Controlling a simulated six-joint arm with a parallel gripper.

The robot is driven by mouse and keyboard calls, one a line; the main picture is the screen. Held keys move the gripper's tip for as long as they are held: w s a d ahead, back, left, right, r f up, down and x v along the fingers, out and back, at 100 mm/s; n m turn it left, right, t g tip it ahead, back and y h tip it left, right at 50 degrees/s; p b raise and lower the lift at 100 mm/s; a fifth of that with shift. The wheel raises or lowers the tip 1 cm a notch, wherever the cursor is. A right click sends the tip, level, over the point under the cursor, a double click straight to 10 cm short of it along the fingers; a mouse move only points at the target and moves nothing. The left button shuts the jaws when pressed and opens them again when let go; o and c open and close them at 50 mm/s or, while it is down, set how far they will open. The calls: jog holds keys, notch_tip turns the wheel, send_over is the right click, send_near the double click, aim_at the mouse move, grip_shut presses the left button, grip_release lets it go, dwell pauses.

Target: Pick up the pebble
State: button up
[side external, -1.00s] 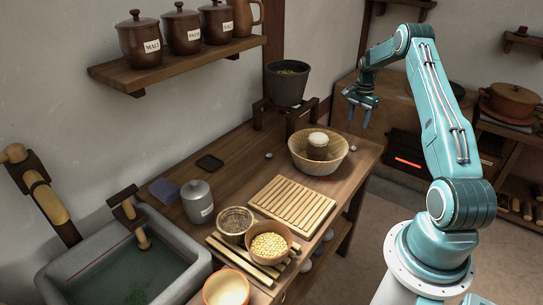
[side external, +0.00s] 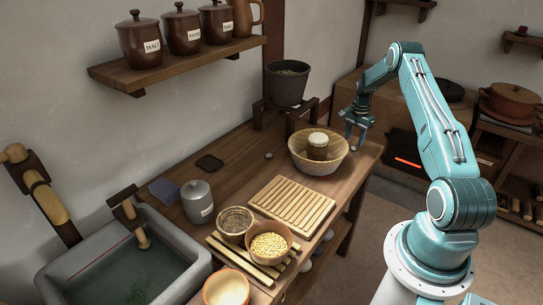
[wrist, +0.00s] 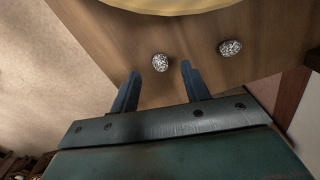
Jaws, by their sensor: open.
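Two grey speckled pebbles show in the wrist view on the wooden bench. One pebble (wrist: 160,62) lies just beyond and between my fingertips; the other pebble (wrist: 230,47) lies to the right, outside the jaws. In the side view a small pale pebble (side external: 353,149) sits at the bench's far right end, just below my fingers. Another pebble (side external: 269,155) lies left of the wide bowl. My gripper (side external: 355,138) is open and empty, pointing down over the bench end. Its fingers also show in the wrist view (wrist: 159,72), apart from the pebbles.
The wide bowl (side external: 336,165) with a jar in it stands left of my gripper; its rim shows at the top of the wrist view (wrist: 172,8). A dark pot (side external: 287,87) stands behind on a stand. A slatted board (side external: 292,203) lies nearer. The bench edge is close.

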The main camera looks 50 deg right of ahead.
aim_at(353, 147)
jog(key=shift+f, duration=1.8)
grip_shut()
jog(key=shift+r, duration=0.15)
notch_tip(353, 147, up, 20)
